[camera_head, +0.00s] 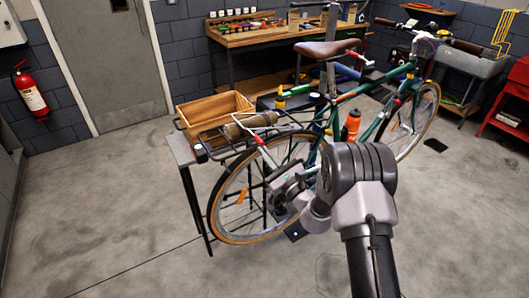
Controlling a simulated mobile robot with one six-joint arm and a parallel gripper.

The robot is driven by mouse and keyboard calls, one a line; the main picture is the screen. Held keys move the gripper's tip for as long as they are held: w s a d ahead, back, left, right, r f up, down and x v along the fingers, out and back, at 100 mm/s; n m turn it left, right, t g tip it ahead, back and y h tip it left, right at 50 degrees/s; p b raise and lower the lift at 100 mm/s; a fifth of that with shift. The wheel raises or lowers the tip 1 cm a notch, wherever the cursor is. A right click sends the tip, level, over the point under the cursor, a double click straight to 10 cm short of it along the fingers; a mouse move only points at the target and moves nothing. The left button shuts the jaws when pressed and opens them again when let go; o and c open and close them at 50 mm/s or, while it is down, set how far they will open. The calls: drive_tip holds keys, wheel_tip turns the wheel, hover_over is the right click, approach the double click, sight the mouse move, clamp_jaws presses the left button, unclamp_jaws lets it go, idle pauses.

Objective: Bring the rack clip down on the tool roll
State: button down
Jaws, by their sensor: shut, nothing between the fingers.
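The tool roll (251,123) is a tan-brown bundle lying across the rear rack (215,146) of the green bicycle. The rack is a dark wire frame above the rear wheel. I cannot clearly make out the rack clip against the rack's thin bars, nor tell its angle. A small red part (259,140) shows just below the roll, and I cannot tell what it belongs to. My gripper (268,162) is shut and empty, low and to the right of the roll, beside the rear wheel. My arm's wrist partly hides the wheel hub.
A wooden crate (187,122) stands on a small grey-topped table (180,150) behind and left of the rack. The bicycle's saddle (327,48) and frame rise to the right. A workbench (290,36) lines the back wall. The floor at left is clear.

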drive_tip(key=shift+s+a+r, duration=0.15)
drive_tip(key=shift+r, duration=0.55)
drive_tip(key=shift+r, duration=0.15)
drive_tip(key=r+p, duration=0.1)
drive_tip(key=r+m+p, duration=0.1)
drive_tip(key=d+r+p, duration=0.1)
drive_tip(key=shift+w+r+m, duration=0.3)
drive_tip(key=shift+r+m, duration=0.1)
drive_tip(key=shift+f, duration=0.1)
